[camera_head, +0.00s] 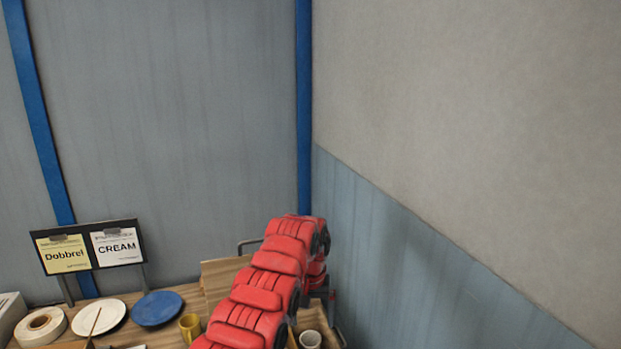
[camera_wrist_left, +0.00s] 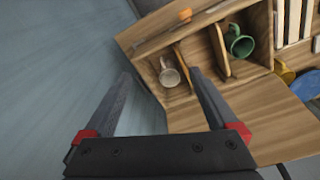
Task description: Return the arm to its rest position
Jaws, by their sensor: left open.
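My red left arm (camera_head: 255,300) reaches up from the bottom of the head view toward the wall corner. Its dark gripper (camera_head: 330,308) hangs at the far end, partly hidden behind the arm. In the left wrist view the left gripper (camera_wrist_left: 160,76) has its two fingers spread apart with nothing between them. The fingers are beside the wooden rack (camera_wrist_left: 265,122), and one finger overlaps it in the picture. My right arm and gripper are not in view.
A cream cup (camera_wrist_left: 169,74) and a green mug (camera_wrist_left: 240,43) sit in the rack. A blue plate (camera_head: 157,308), white plate (camera_head: 99,316), yellow mug (camera_head: 190,327), tape roll (camera_head: 41,325) and sign stand (camera_head: 90,248) are on the table. Walls close the corner.

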